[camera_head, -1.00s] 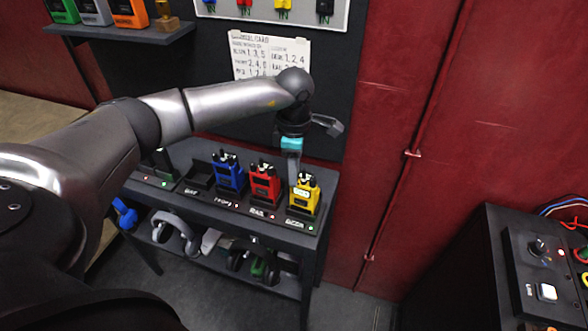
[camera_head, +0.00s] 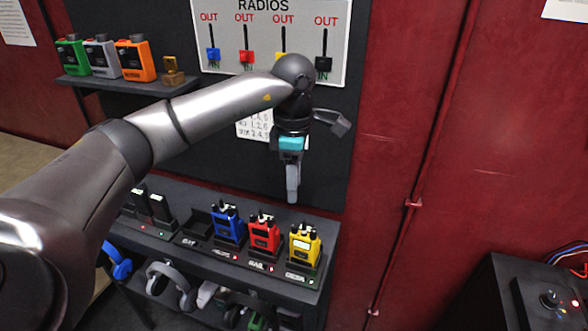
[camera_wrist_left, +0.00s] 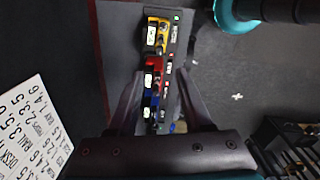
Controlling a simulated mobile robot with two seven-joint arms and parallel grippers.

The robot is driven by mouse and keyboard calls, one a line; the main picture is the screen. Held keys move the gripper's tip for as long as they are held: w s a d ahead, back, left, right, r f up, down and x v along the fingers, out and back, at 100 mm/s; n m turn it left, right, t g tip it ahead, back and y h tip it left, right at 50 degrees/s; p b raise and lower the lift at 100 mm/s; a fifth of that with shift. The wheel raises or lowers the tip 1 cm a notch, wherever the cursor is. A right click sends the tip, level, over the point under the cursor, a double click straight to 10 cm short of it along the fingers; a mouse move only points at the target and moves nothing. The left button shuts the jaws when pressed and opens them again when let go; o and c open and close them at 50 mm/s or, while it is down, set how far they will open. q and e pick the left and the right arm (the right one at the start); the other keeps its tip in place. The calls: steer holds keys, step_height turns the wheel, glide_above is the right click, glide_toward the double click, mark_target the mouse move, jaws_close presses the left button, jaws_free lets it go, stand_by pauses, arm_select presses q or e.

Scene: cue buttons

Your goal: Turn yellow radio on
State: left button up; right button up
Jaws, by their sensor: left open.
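The yellow radio (camera_head: 304,246) stands upright in its dock at the right end of the upper shelf of the dark rack. It has dark knobs on top. In the left wrist view the yellow radio (camera_wrist_left: 157,34) is at the top middle, beyond my fingertips. My left gripper (camera_head: 292,197) is open and empty, pointing down above the radios and apart from them; it also shows in the left wrist view (camera_wrist_left: 161,74). My right gripper is in no view.
A red radio (camera_head: 264,236) and a blue radio (camera_head: 228,224) stand left of the yellow one. Behind are a RADIOS board (camera_head: 340,75) with coloured sliders and a partly covered paper card (camera_head: 255,126). A dark control box (camera_head: 530,290) stands at right.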

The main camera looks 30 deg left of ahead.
arm_select(q)
step_height(320, 180, up, 4)
steer(key=shift+f, duration=0.15)
stand_by(0.5)
